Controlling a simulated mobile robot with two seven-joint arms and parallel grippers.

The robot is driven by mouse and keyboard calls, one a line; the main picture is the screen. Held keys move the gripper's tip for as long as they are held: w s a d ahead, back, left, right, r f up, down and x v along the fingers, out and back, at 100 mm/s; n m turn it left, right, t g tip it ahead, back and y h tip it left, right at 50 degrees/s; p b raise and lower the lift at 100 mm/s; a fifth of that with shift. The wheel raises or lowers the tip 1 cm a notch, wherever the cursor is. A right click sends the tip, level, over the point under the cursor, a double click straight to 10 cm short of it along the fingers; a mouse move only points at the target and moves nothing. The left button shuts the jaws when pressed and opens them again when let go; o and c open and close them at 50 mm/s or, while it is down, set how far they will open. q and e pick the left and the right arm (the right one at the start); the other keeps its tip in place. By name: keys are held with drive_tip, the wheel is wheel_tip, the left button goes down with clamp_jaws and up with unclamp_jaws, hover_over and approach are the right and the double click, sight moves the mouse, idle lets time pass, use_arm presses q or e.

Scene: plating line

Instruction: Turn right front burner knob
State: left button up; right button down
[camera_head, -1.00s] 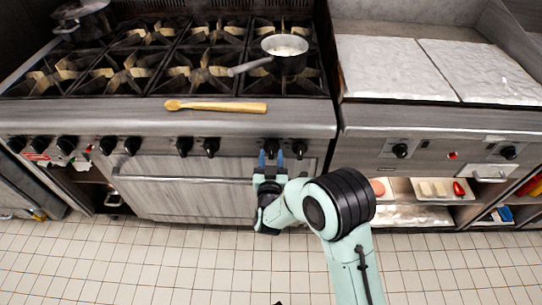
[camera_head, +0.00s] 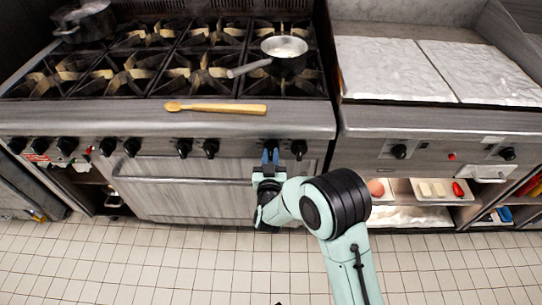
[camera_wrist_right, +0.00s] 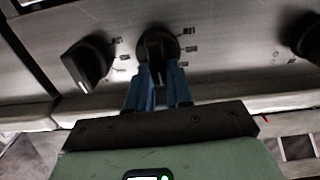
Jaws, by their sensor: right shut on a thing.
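A row of black burner knobs runs along the stove's front panel. My right gripper (camera_head: 270,158) is at the second knob from the right end of the stove's row. In the right wrist view, its blue fingers (camera_wrist_right: 158,90) are shut on that black knob (camera_wrist_right: 157,45), one finger on each side. The knob's white pointer mark shows between the fingers. The rightmost knob (camera_head: 299,149) is just to the right of the gripper and untouched. A tilted knob (camera_wrist_right: 88,62) shows at the left in the wrist view. My left gripper is not in view.
A small pot (camera_head: 284,55) stands on the right front grate, its handle pointing left. A wooden spoon (camera_head: 216,108) lies on the stove's front ledge. An oven handle (camera_head: 183,180) runs below the knobs. A griddle unit (camera_head: 400,119) with more knobs adjoins on the right.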

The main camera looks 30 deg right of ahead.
drive_tip(key=n+p, duration=0.1)
drive_tip(key=n, duration=0.1)
drive_tip(key=shift+w+a+n+p, duration=0.1)
drive_tip(key=shift+a+n+p, duration=0.1)
drive_tip(key=shift+n+p, duration=0.2)
drive_tip(key=shift+n, duration=0.5)
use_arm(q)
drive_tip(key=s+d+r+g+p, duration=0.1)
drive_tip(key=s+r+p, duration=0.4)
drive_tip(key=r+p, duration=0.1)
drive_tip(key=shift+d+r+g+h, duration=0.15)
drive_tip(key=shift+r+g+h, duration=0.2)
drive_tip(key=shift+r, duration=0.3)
use_arm(e)
drive_tip(key=n, duration=0.7)
drive_tip(key=f+n, duration=0.1)
drive_tip(key=n, duration=0.3)
drive_tip(key=shift+w+a, duration=0.2)
drive_tip(key=shift+a, duration=0.15)
drive_tip(key=shift+n, duration=0.3)
drive_tip(key=c, duration=1)
unclamp_jaws()
drive_tip(key=v, duration=1.3)
drive_tip(key=shift+s, duration=0.25)
